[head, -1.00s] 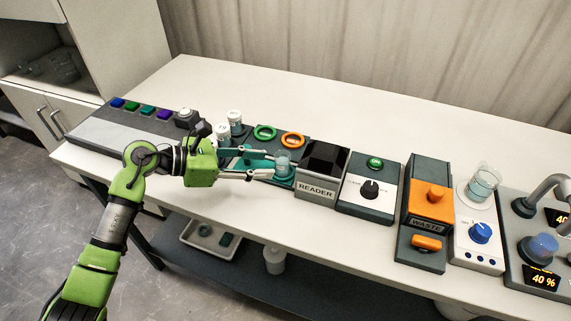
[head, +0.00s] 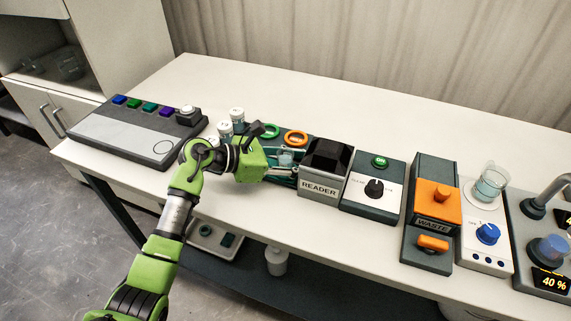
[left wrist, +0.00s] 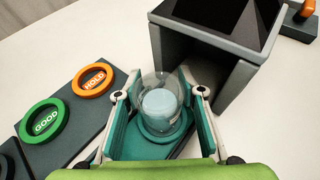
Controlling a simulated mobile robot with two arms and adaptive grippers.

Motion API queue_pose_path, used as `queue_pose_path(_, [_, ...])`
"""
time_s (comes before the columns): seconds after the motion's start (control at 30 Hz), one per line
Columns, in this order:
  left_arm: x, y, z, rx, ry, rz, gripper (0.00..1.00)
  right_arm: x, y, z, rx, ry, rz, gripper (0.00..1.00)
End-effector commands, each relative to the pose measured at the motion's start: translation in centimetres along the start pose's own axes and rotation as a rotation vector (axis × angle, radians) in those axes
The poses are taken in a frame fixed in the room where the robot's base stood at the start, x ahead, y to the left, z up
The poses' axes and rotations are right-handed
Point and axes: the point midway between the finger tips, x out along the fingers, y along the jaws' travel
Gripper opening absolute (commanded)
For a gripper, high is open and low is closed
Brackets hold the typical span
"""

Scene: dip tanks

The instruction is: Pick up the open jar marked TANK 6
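A clear open jar (left wrist: 160,108) with pale blue liquid stands upright on a round teal spot in the left wrist view. No marking on it is readable there. In the head view the jar (head: 286,158) shows beside the reader, partly hidden by my gripper. My left gripper (left wrist: 160,96) is open, one finger on each side of the jar, with small gaps visible; in the head view my left gripper (head: 285,162) reaches in from the left. My right gripper is not in view.
The reader box (head: 321,170) stands close to the right of the jar. Green GOOD (left wrist: 45,121) and orange HOLD (left wrist: 93,80) rings lie to the left in the wrist view. White-capped jars (head: 237,120) stand behind my gripper. The table's back is clear.

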Motion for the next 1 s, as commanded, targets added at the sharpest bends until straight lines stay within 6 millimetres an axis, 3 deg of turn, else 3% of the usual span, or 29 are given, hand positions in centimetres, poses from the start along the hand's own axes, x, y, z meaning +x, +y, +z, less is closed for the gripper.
queue_pose_path(0.1, [-0.1,0.0,0.0,0.0,0.0,0.0,0.34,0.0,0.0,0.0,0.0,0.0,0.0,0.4])
queue_pose_path(0.23, [-0.1,0.0,0.0,0.0,0.0,0.0,0.01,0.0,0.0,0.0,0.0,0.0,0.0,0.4])
queue_pose_path(0.77, [-0.2,0.0,0.2,0.001,-0.001,0.001,0.0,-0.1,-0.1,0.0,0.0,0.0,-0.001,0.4])
queue_pose_path(1.0, [-1.0,0.0,2.1,0.003,0.0,0.001,0.0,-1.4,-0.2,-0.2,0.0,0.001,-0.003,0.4])
